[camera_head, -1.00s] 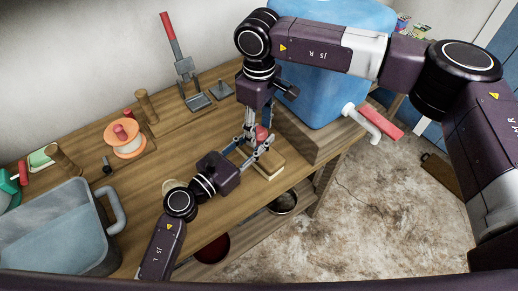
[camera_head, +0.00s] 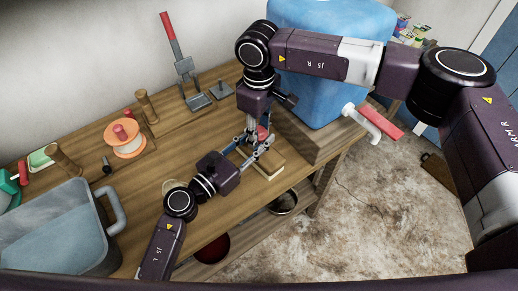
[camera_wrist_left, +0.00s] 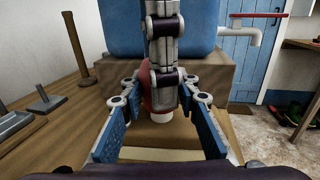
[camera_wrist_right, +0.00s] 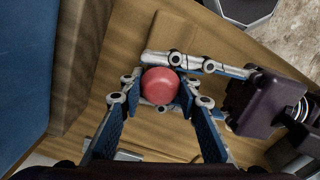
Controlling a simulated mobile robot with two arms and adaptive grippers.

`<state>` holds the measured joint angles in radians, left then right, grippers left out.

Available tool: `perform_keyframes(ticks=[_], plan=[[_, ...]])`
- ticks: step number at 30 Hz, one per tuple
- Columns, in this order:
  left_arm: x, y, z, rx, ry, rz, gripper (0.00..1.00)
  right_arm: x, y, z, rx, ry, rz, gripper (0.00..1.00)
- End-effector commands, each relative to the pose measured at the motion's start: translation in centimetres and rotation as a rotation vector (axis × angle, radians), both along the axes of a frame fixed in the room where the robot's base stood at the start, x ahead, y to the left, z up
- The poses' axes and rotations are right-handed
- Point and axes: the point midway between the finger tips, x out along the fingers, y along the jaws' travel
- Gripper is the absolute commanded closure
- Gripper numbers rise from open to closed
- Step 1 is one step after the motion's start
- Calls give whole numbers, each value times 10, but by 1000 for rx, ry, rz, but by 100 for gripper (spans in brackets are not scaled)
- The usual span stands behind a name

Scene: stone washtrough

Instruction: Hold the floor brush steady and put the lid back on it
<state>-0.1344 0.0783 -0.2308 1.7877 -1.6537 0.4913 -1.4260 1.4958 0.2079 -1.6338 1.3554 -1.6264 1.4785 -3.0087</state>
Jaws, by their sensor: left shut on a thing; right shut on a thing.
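A red rounded piece (camera_wrist_right: 161,85) sits between the fingers of both grippers. In the head view, the red piece (camera_head: 262,133) is mostly hidden by the fingers, above a pale wooden block (camera_head: 268,172) on the table. I cannot tell which part is the brush and which is the lid, or whether they are seated together.
A large blue container (camera_head: 325,75) with a red-handled tap (camera_head: 362,122) stands on a wooden block behind. A red-handled tool (camera_head: 180,60) stands behind. The table's front edge is close to the grippers.

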Motion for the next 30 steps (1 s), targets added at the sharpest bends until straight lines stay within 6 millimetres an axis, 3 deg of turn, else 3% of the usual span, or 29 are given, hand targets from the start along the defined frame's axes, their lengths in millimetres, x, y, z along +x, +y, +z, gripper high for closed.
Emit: perform_keyframes(ticks=[9,19,20,21,24,30], plan=[[0,0,0,0,0,1,100,1,-1,0,-1,-2,-264,98],[0,1,0,0,0,2,100,1,-1,0,-1,-2,-298,99],[0,1,0,0,0,2,100,1,-1,0,-1,-2,-298,68],[0,1,0,0,0,2,100,1,-1,0,-1,-2,-297,63],[0,1,0,0,0,2,100,1,-1,0,0,-1,-296,52],[0,0,0,0,0,1,100,0,0,0,0,-1,-294,52]])
